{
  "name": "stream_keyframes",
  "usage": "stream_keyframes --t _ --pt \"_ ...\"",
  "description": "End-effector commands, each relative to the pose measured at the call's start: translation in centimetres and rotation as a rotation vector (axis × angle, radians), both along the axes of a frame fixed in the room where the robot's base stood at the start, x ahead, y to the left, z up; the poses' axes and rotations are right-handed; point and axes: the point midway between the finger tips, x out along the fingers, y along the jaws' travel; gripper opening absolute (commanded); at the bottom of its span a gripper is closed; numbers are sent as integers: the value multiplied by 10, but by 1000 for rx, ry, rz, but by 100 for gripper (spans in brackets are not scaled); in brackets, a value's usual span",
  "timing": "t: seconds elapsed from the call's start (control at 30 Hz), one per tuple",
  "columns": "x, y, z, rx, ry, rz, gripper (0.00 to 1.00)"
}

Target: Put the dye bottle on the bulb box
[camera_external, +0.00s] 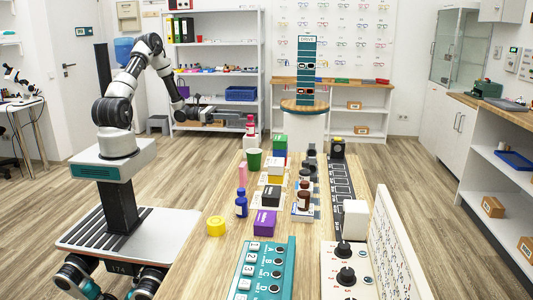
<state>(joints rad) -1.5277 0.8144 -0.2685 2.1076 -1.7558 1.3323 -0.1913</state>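My gripper (238,120) is at the far left end of the long table, held level and pointing right. A small red bottle (250,129) is upright at its tip; I cannot tell whether the fingers are around it or only beside it. A blue bottle (241,204) with a cap stands upright on the table's left side, well away from my gripper. Which one is the dye bottle I cannot tell. A purple box (264,223) with a pale mark, possibly the bulb box, sits right of and nearer than the blue bottle. Finger opening is too small to see.
The wooden table (205,265) holds a yellow roll (216,226), a green cup (254,159), a black box (270,196), brown bottles (304,200), a white block (355,220) and a teal panel (262,272). Bare wood lies along the left edge. A shelf stands behind my arm.

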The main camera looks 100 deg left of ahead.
Motion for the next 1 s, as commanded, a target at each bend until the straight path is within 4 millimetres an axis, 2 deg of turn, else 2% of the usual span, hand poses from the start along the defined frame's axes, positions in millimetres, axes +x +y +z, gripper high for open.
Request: stream_keyframes --t 0.1,0.3,0.57,0.67,0.77,0.87,0.9,1.0 --pt "-22 0 1 0 0 2 39" --pt "-40 0 0 1 0 -1 39" --pt "-42 -1 0 2 0 -2 39" --pt "-33 -14 6 30 14 -51 39" --pt "-9 -59 21 125 64 -209 39" --pt "15 -142 42 315 141 -488 39" --pt "19 -181 49 419 177 -621 39" --pt "8 -265 60 696 246 -932 39"
